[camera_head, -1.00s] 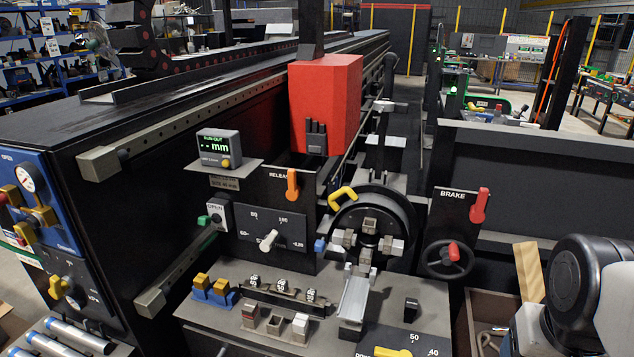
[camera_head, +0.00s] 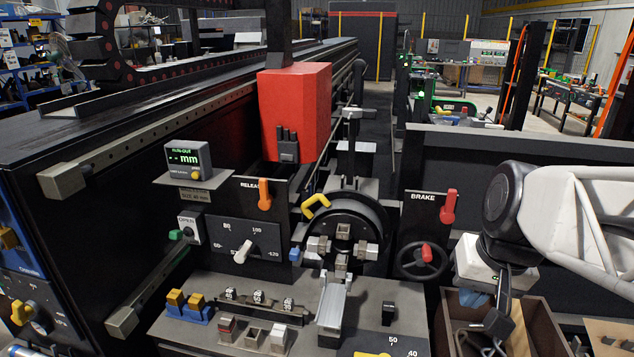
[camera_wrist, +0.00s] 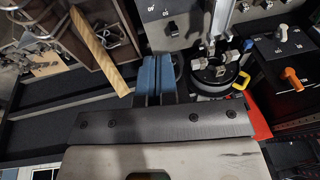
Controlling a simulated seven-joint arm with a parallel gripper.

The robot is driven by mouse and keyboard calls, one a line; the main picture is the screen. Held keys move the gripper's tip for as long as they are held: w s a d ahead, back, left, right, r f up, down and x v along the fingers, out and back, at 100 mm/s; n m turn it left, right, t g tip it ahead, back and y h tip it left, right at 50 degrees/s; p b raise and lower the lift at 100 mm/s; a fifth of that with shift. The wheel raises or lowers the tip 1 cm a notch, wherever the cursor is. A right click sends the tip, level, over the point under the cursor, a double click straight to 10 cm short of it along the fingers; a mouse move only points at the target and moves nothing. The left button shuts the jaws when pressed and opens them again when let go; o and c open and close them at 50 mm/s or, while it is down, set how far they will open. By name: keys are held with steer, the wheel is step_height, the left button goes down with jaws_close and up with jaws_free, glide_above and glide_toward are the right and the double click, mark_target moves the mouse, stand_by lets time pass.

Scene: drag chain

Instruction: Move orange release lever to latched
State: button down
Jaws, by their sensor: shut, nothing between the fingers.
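The orange release lever (camera_head: 264,193) stands roughly vertical on a dark upright plate marked RELEASE, left of the middle in the head view. In the wrist view the orange lever (camera_wrist: 292,78) is at the far right, on a dark panel. My gripper (camera_head: 474,298) is at the right of the head view, over the bin area and well away from the lever. Its blue fingers (camera_wrist: 155,76) show in the wrist view, close together and empty. Nothing hides the lever in the head view, but I cannot read a latched mark beside it.
A red block (camera_head: 295,110) hangs above and behind the lever. A yellow handle (camera_head: 315,206) and round clamp drum lie to its right. A white-knobbed dial (camera_head: 243,251) sits below it. A red brake lever (camera_head: 448,206) and handwheel stand between the drum and my arm.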

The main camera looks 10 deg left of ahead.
steer(key=w+a+g+y, duration=0.1)
steer(key=w+a+y, duration=0.3)
steer(key=w+a, duration=1.2)
steer(key=w+a+r+g+y, duration=0.1)
steer(key=w+a+y, duration=0.2)
steer(key=w+a, duration=1.2)
steer(key=w, duration=0.6)
steer(key=shift+a+r+y, duration=0.2)
steer(key=shift+a+y, duration=0.15)
steer(key=shift+y, duration=0.05)
steer(key=shift+a+f, duration=0.1)
glide_toward(267, 191)
step_height(267, 191, down, 5)
steer(key=a, duration=0.3)
steer(key=shift+w+a, duration=0.25)
steer(key=shift+a, duration=0.65)
